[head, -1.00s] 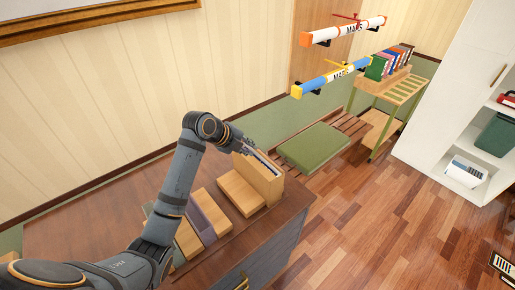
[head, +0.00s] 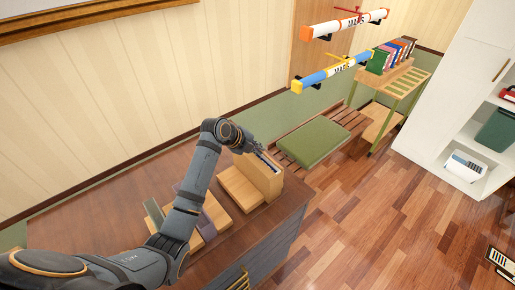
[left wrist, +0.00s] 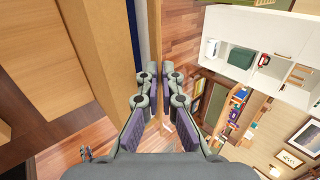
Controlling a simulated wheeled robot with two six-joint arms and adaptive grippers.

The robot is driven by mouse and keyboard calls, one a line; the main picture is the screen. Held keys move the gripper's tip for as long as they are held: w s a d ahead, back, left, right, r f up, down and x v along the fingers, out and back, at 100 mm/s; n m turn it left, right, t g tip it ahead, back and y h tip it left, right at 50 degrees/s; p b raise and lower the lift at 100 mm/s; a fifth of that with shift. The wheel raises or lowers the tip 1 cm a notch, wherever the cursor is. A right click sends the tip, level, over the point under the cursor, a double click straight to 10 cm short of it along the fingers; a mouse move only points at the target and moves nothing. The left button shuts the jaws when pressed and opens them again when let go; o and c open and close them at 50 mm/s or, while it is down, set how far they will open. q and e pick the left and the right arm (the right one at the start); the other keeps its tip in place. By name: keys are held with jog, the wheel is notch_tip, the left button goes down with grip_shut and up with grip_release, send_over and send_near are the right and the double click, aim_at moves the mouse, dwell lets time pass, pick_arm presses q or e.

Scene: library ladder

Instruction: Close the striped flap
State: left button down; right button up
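I cannot make out for certain which surface is the striped flap. The grey front of the dark desk, with fine horizontal lines (head: 265,253), shows only partly in the head view. My left gripper (head: 267,160) is above the upright wooden box (head: 258,178) at the desk's right end. In the left wrist view, the left gripper's fingertips (left wrist: 160,72) are nearly together. They are close to the box's dark blue inner strip (left wrist: 138,30) and pale edge; whether they touch it is unclear. No object shows held between them. My right gripper is not in view.
Lower wooden blocks (head: 239,189) stand beside the upright box. A green cushion (head: 314,141) lies on a slatted bench behind. Two tubes (head: 332,73) hang on the wall. A white shelf unit (head: 451,75) stands right. Open floor lies between.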

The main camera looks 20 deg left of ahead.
pick_arm(q)
jog(key=shift+a+f+t+b, duration=0.1)
jog(key=shift+f+t+b, duration=0.3)
jog(key=shift+b, duration=0.75)
jog(key=shift+s+h+b, duration=0.15)
jog(key=shift+h+b, duration=0.15)
jog(key=shift+h, duration=0.1)
jog(key=shift+r, duration=0.25)
jog(key=c, duration=1.8)
grip_release()
jog(key=shift+c, duration=0.2)
jog(key=v, duration=1.2)
jog(key=shift+s, duration=0.2)
jog(key=shift+f, duration=0.1)
jog(key=shift+c, duration=0.4)
